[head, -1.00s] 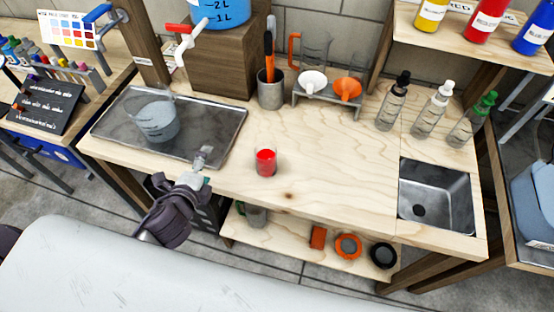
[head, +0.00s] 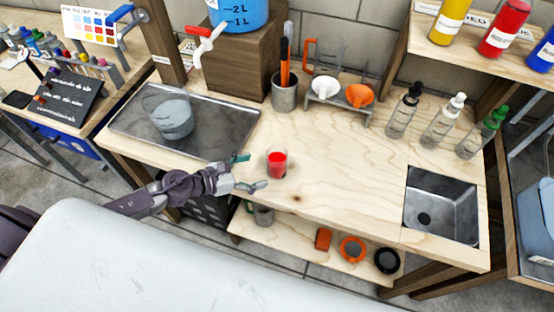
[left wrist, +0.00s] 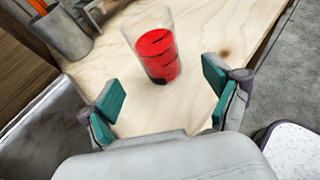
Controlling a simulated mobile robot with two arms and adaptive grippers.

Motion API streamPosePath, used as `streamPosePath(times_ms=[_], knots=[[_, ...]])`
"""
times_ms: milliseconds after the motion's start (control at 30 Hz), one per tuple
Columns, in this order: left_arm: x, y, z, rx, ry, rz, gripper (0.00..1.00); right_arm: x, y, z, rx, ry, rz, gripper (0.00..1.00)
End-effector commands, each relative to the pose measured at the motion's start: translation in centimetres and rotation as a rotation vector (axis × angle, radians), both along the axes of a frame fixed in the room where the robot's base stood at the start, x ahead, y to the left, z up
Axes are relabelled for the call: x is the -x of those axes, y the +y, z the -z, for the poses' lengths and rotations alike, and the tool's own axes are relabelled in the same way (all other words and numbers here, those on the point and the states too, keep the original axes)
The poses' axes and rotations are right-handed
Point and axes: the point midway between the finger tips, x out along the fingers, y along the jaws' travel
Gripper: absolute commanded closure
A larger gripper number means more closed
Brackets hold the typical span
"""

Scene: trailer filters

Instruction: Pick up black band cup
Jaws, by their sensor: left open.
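A clear cup (head: 277,162) with red contents stands upright on the wooden counter (head: 340,170), near its front edge. In the left wrist view the same cup (left wrist: 156,52) shows dark marks on its side and a black patch at its base. My left gripper (head: 251,172) is open just left of the cup, its teal-padded fingers pointing at it. In the left wrist view the open fingers (left wrist: 163,92) have bare counter between them, and the cup stands beyond their tips, apart from them. My right gripper is not in view.
A metal tray (head: 235,125) with a clear beaker (head: 172,117) lies to the left. A grey holder (head: 284,95) with orange and black tools stands behind the cup. Funnels on a rack (head: 338,103), several dropper bottles and a sink (head: 440,205) are to the right. The counter's middle is clear.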

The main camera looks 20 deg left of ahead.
Motion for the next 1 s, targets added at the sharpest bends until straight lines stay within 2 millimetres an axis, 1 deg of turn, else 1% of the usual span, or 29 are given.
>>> streamPosePath(times_ms=[33,100,267,367,500,633,733,933,967,1000], knots=[[-0.8,-0.6,0.0,0.003,-0.002,-0.003,0.11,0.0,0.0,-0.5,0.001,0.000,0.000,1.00],[-1.4,-1.1,0.5,0.002,-0.001,-0.003,0.11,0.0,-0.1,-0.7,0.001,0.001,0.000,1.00],[-2.0,-1.8,1.0,0.002,0.000,-0.002,0.11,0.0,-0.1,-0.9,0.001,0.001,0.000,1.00],[-2.7,-2.3,1.1,0.004,0.001,-0.002,0.11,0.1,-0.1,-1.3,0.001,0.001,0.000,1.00],[-4.3,-3.7,1.6,0.006,0.000,-0.003,0.11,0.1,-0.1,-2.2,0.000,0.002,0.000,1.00],[-5.4,-4.6,2.5,0.003,0.000,-0.003,0.11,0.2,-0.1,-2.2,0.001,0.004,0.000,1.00],[-5.7,-5.0,2.8,0.002,0.001,-0.002,0.11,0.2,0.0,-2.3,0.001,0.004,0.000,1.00],[-5.7,-5.0,2.9,0.002,0.002,-0.002,0.11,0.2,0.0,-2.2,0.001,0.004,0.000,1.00],[-5.7,-5.0,2.9,0.002,0.002,-0.002,0.13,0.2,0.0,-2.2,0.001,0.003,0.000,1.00],[-5.7,-5.0,2.9,0.002,0.001,-0.002,0.19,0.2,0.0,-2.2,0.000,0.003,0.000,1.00]])
